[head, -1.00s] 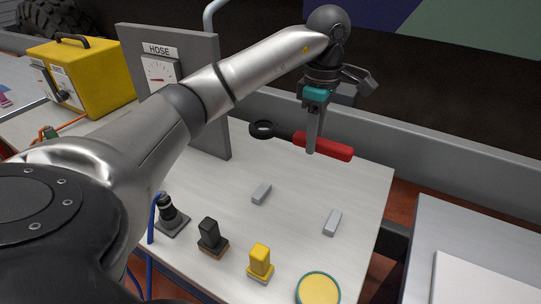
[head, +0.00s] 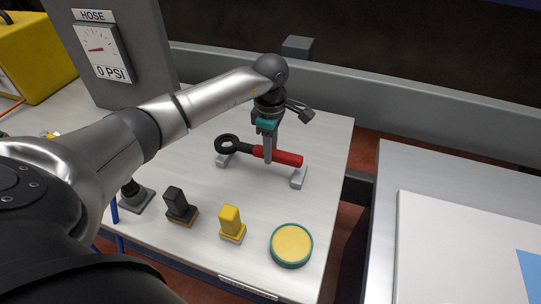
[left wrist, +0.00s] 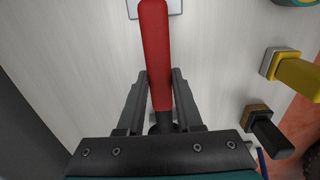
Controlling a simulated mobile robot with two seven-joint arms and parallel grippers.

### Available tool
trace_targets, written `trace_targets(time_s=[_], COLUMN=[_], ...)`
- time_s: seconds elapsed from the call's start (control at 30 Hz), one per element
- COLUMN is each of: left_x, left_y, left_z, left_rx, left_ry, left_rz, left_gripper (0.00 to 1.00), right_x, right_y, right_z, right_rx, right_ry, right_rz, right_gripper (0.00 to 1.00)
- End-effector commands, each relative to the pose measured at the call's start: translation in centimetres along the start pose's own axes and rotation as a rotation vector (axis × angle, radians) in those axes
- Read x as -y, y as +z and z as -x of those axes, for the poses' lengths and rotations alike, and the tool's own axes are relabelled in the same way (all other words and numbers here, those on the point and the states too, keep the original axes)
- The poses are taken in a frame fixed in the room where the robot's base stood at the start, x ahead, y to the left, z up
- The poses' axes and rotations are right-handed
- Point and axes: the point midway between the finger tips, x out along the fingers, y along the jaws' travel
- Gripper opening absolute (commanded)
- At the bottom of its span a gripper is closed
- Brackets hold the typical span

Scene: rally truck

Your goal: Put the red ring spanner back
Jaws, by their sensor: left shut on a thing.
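The red ring spanner (head: 288,158) has a red handle and a black ring end at the left. It lies across two small grey blocks, the left block (head: 224,161) under the ring end and the right block (head: 299,179) under the handle end. I cannot tell whether it touches them. My left gripper (head: 267,157) is shut on the spanner near where the handle meets the black shank. In the left wrist view the red handle (left wrist: 154,45) runs up between the fingers, with a block (left wrist: 173,7) beneath its far end. My right gripper is not in view.
On the white bench, a black plug (head: 178,204), a yellow plug (head: 231,222) and a round yellow tin (head: 291,244) stand in front. A grey HOSE gauge panel (head: 125,60) stands at the back left. Another table (head: 385,220) is at the right.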

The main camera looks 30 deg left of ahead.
Motion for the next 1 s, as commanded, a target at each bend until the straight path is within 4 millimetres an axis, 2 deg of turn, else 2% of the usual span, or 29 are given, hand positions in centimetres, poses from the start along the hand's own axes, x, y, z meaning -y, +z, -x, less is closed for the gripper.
trace_targets(time_s=[0.13,0.57,0.6,0.83,1.0], left_x=[0.0,0.0,0.0,0.0,0.0], left_y=[0.0,0.0,0.0,0.0,0.0], left_z=[-2.2,-2.9,-2.9,-2.8,-2.8], left_rx=[-0.001,0.000,0.000,0.000,0.000], left_ry=[-0.002,0.001,-0.001,-0.001,-0.001], left_rz=[0.001,0.001,0.001,0.001,0.000], left_gripper=[0.00,0.00,0.38,0.64,0.64], right_x=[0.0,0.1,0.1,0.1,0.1], right_y=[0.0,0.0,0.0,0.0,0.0], right_z=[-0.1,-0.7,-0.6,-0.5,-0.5], right_rx=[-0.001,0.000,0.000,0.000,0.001], right_ry=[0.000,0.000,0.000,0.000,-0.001], right_rz=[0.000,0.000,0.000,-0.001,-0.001], right_gripper=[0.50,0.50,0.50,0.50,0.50])
